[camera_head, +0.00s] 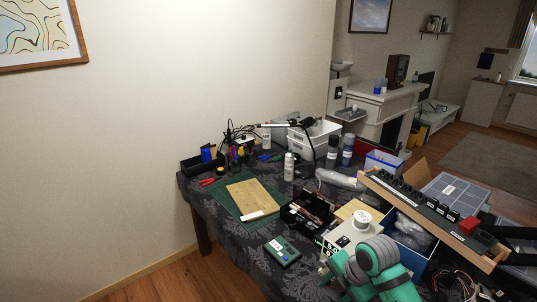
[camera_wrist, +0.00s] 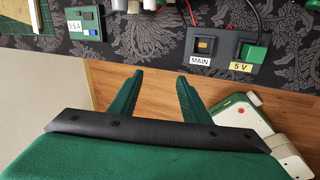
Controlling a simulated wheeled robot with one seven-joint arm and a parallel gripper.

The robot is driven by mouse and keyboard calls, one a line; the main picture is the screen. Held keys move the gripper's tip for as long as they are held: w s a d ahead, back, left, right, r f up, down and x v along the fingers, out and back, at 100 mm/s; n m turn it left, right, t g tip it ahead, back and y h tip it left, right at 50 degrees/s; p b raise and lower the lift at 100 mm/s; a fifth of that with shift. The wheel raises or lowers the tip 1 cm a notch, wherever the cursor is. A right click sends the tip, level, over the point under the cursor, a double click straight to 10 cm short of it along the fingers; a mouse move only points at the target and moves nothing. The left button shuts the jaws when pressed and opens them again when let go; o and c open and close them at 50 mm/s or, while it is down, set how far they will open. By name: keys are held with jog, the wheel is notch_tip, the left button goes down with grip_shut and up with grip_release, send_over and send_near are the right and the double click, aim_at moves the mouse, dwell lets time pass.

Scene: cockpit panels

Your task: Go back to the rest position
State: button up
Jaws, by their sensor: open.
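My gripper (camera_wrist: 160,77) shows in the wrist view with its two green fingers wide apart and nothing between them. It is over the wooden floor, just off the edge of the patterned table cloth (camera_wrist: 140,52). In the head view my green and grey arm is at the front right of the table, and the fingers cannot be made out there. In the wrist view a MAIN switch box (camera_wrist: 203,47) and a 5 V switch box (camera_wrist: 247,52) lie beyond the fingertips, apart from them. A small meter box (camera_wrist: 85,23) is at the upper left.
The table holds a green mat (camera_head: 228,199) with a wooden board (camera_head: 255,197), a green device (camera_head: 282,251), a white bottle (camera_head: 289,167) and a long panel of black switches (camera_head: 425,208). A blue-rimmed bin (camera_head: 412,255) stands by my arm. Open floor (camera_head: 150,285) lies left.

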jog(key=w+a+r+m+t+y, duration=0.1)
jog(key=w+a+m+t+y, duration=0.2)
jog(key=a, duration=0.7)
jog(key=a+m+t, duration=0.4)
jog(key=a+m, duration=0.2)
jog(key=a, duration=0.4)
jog(key=w+a+r+m+t+y, duration=0.1)
jog(key=w+a+m+t+y, duration=0.2)
jog(key=a, duration=0.6)
jog(key=s+d+f+m+t+h, duration=0.1)
jog(key=s+f+m+h, duration=0.4)
jog(key=s, duration=0.7)
jog(key=s+d+f+m+t+h, duration=0.1)
jog(key=s+f+m+h, duration=0.2)
jog(key=s+f+m, duration=0.6)
jog(key=s+d+r, duration=0.2)
jog(key=s, duration=0.5)
jog(key=s+d+r+n, duration=0.1)
jog(key=s+d+r, duration=0.1)
jog(key=s, duration=0.6)
jog(key=s+d+r, duration=0.3)
jog(key=s, duration=0.5)
jog(key=shift+d+n, duration=0.3)
jog(key=shift+d, duration=0.1)
